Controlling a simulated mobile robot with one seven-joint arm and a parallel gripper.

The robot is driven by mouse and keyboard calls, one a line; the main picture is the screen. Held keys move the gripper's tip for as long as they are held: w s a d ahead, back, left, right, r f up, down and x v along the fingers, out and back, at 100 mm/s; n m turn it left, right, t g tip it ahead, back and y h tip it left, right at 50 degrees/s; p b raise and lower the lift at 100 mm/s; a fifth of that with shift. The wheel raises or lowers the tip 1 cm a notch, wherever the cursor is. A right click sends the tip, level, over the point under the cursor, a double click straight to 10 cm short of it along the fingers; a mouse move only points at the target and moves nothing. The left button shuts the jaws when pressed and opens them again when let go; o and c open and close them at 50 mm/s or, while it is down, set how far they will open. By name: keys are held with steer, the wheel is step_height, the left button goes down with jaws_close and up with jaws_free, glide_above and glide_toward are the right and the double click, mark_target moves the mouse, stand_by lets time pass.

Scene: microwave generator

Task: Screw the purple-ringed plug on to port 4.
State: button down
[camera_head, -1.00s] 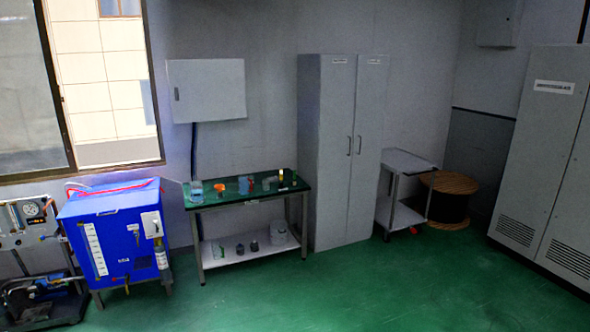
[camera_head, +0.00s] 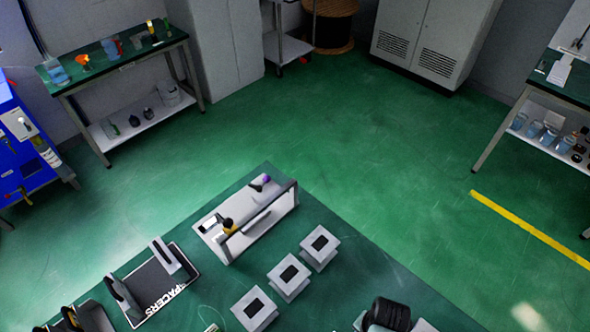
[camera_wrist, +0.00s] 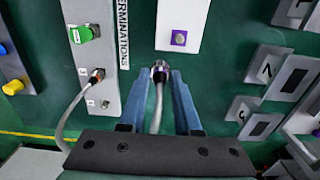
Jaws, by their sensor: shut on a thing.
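In the wrist view my gripper (camera_wrist: 161,90) has its two blue fingers closed around a metal-ended connector (camera_wrist: 160,72) with a grey cable running back between them. Just beyond it stands a white block (camera_wrist: 187,15) with a purple square-looking piece (camera_wrist: 179,39) on its face; the connector tip is close to the block's near edge, and I cannot tell whether they touch. A purple piece also shows on the white stand in the head view (camera_head: 265,178). I see no ring on the held connector. My gripper is not clearly visible in the head view.
Left of my gripper, a grey TERMINATIONS panel (camera_wrist: 92,50) bears a green plug (camera_wrist: 81,34) and a cabled connector (camera_wrist: 97,75). Yellow and blue pieces lie farther left. Numbered grey blocks (camera_wrist: 264,70) stand at right.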

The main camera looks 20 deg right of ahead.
steer(key=shift+s+d, duration=0.1)
steer(key=shift+d, duration=0.15)
steer(key=shift+s+d+f+b, duration=0.1)
steer(key=shift+s+d+b, duration=0.15)
steer(key=shift+d, duration=0.55)
steer(key=shift+s+d+f+b, duration=0.1)
steer(key=shift+s+d+b, duration=0.2)
steer(key=shift+d, duration=0.5)
steer(key=shift+s+d+b, duration=0.2)
steer(key=shift+d+b, duration=0.05)
steer(key=shift+d, duration=0.55)
steer(key=shift+s+d+f+b, duration=0.1)
steer(key=shift+s+d+b, duration=0.2)
steer(key=shift+d, duration=0.5)
steer(key=shift+s+d+f+b, duration=0.1)
steer(key=shift+s+d+b, duration=0.15)
steer(key=shift+d+b, duration=0.35)
steer(key=shift+s+d+b, duration=0.2)
steer(key=shift+s+d, duration=0.05)
steer(key=shift+d, duration=0.7)
steer(key=shift+d, duration=0.1)
